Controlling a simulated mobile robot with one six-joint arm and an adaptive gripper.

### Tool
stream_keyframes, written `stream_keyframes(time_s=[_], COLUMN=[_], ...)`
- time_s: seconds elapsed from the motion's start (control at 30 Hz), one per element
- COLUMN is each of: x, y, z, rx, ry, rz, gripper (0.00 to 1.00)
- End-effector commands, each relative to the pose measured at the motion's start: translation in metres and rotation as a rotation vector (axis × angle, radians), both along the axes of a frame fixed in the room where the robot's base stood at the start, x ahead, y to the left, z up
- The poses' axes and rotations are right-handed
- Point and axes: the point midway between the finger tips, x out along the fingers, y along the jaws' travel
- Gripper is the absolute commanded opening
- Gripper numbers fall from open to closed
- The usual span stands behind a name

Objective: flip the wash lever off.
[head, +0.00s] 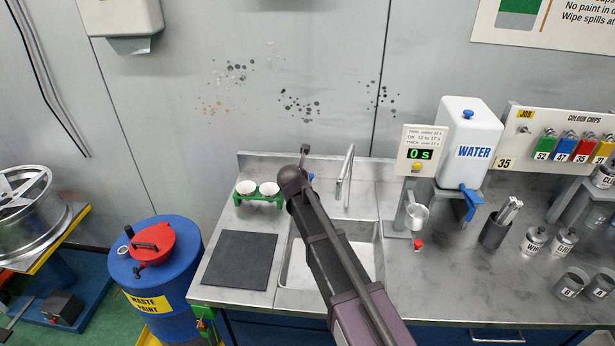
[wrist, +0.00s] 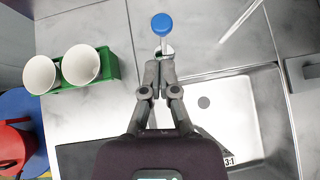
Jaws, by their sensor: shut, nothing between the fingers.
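The wash lever, a round blue knob (wrist: 162,24) on a short metal stem, stands on the steel counter behind the sink (wrist: 275,85) in the wrist view. My gripper (wrist: 160,60) is shut and empty. Its fingertips are right at the base of the stem, just on the near side of the knob; I cannot tell whether they touch it. In the head view my arm reaches over the sink (head: 368,262) to its back edge and hides most of the lever and the fingers.
A green holder (head: 280,204) with two white cups stands left of the lever. The tall tap (head: 346,178) rises to the right. A dark mat (head: 240,261) lies left of the sink. The water tank (head: 470,140) stands further right, with a scale-like readout (head: 421,143) beside it.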

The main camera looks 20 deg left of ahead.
Motion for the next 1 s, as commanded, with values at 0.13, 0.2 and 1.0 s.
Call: stream_keyframes(time_s=[0.13,0.2,1.0], x=[-0.009,-0.013,-0.046], y=[0.000,0.000,-0.002], z=[0.018,0.024,0.073], rx=[0.000,0.000,0.000], ry=[0.000,0.000,0.000], rz=[0.001,0.001,-0.002], gripper=[0.00,0.00,0.00])
